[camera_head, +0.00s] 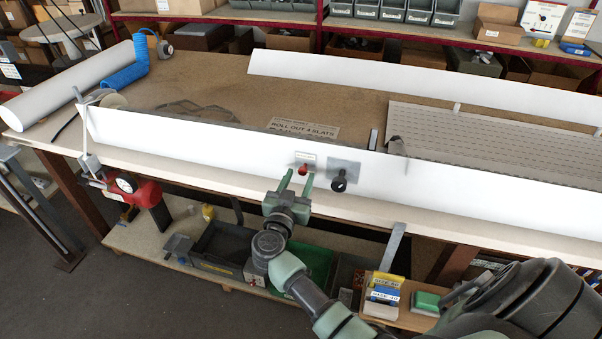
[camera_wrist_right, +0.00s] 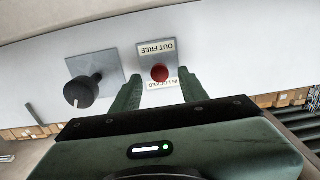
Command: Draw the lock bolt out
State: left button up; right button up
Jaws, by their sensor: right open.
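In the right wrist view the red knob (camera_wrist_right: 160,73) is between the words "OUT FREE" and "IN LOCKED", upside down. My right gripper (camera_head: 296,180) is open in front of it. In the right wrist view the gripper (camera_wrist_right: 158,82) has one finger to each side of the knob, touching neither. I cannot tell how far the fingertips reach around it. My left gripper is out of view.
A black knob on a grey plate (camera_head: 345,168) sits right beside the bolt. A sign reading "ROLL OUT 4 SLATS" (camera_head: 304,128) lies behind the panel. A perforated grey sheet (camera_head: 490,135) lies at the right. A red device (camera_head: 135,193) hangs at the bench's left front.

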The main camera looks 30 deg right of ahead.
aim_at(305, 166)
jog(key=shift+x, duration=1.15)
jog(key=shift+c, duration=0.2)
grip_shut()
jog(key=shift+a, duration=0.1)
dwell(0.3)
